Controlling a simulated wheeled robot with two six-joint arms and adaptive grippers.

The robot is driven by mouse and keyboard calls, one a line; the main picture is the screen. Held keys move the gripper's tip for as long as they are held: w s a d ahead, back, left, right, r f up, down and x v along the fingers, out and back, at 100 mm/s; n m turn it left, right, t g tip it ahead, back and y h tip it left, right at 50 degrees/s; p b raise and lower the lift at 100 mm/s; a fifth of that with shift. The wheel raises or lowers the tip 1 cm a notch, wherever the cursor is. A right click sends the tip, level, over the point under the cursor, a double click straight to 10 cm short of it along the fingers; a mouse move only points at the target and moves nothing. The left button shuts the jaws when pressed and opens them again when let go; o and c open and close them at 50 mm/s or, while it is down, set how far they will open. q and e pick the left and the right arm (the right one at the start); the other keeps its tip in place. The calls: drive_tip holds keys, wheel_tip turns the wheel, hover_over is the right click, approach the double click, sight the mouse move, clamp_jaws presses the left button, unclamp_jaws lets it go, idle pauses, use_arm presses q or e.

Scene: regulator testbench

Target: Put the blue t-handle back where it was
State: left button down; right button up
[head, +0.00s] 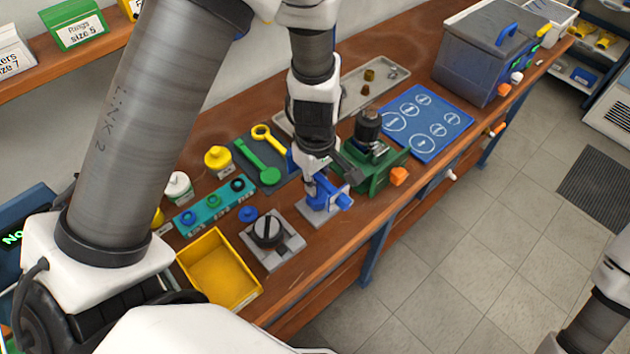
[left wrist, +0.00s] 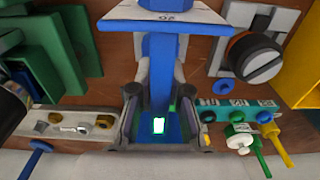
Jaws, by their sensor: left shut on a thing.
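My left gripper (head: 318,178) points down over a grey plate (head: 306,207) near the bench's front edge. It is shut on the blue t-handle (head: 324,194), which is partly hidden by the fingers in the head view. In the left wrist view the t-handle's blue bar (left wrist: 159,65) runs between the two fingers of my left gripper (left wrist: 158,80) and ends in a wider crosspiece at the top. I cannot tell whether the t-handle touches the plate or is seated in it. My right gripper is out of view.
A green device with a black top (head: 375,160) stands close on the right. A grey fixture with a black knob (head: 268,232) and a yellow bin (head: 222,265) stand on the left. A teal rack (head: 212,208) and a dark mat with wrenches (head: 262,165) lie behind.

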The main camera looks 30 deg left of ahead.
use_arm(q)
drive_tip(key=shift+f, duration=0.15)
drive_tip(key=shift+s+d+f, duration=0.1)
drive_tip(key=shift+s+d, duration=0.05)
drive_tip(key=c, duration=1.1)
unclamp_jaws()
drive_tip(key=shift+c, duration=0.2)
wheel_tip(320, 180, up, 13)
drive_tip(key=shift+f, duration=0.1)
drive_tip(key=shift+f, duration=0.1)
